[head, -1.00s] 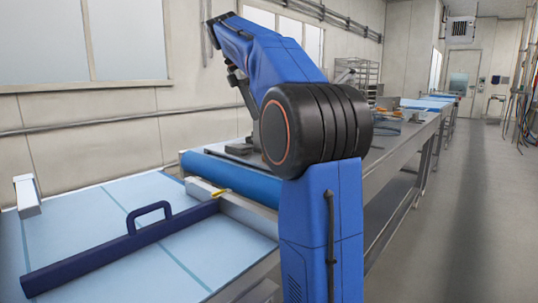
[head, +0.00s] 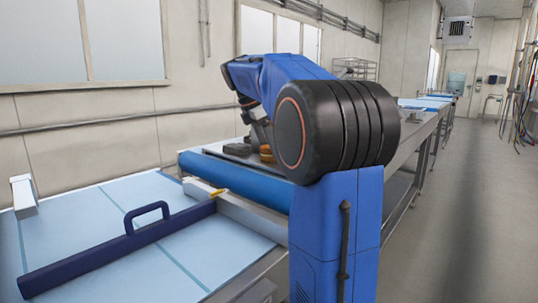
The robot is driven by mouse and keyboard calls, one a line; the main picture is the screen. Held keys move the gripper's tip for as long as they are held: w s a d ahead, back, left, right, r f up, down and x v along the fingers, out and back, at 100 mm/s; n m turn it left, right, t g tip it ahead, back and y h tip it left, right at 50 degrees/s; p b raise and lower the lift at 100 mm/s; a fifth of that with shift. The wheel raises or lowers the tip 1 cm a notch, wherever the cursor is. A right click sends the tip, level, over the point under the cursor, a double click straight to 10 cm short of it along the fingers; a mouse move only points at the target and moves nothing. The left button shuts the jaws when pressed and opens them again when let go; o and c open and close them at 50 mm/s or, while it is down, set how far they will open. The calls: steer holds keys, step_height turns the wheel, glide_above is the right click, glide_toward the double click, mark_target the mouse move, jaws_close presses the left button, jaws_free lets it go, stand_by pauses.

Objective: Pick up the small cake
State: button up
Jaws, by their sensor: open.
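A small round brown-orange cake (head: 266,151) shows on the grey surface beyond the blue roller, partly hidden by my arm's big black joint. My gripper (head: 260,134) is just above it at the end of my blue arm, small and partly covered by the arm. It is open, and I see nothing held in it. I cannot tell whether its fingers touch the cake.
A dark flat object (head: 238,149) lies just left of the cake. A blue roller (head: 232,178) crosses in front. A dark blue bar with a handle (head: 120,247) lies over the pale blue belt (head: 75,230). A long bench runs back to the right.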

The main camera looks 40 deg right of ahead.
steer(key=shift+d+f, duration=0.15)
steer(key=shift+f, duration=0.25)
steer(key=c, duration=0.8)
steer(key=shift+r, duration=0.1)
step_height(320, 180, up, 4)
steer(key=shift+f, duration=0.25)
steer(key=w+a, duration=0.2)
steer(key=a, duration=0.3)
steer(key=w+a, duration=0.2)
steer(key=a, duration=0.4)
steer(key=w+a, duration=0.2)
steer(key=a, duration=0.4)
steer(key=shift+a, duration=0.15)
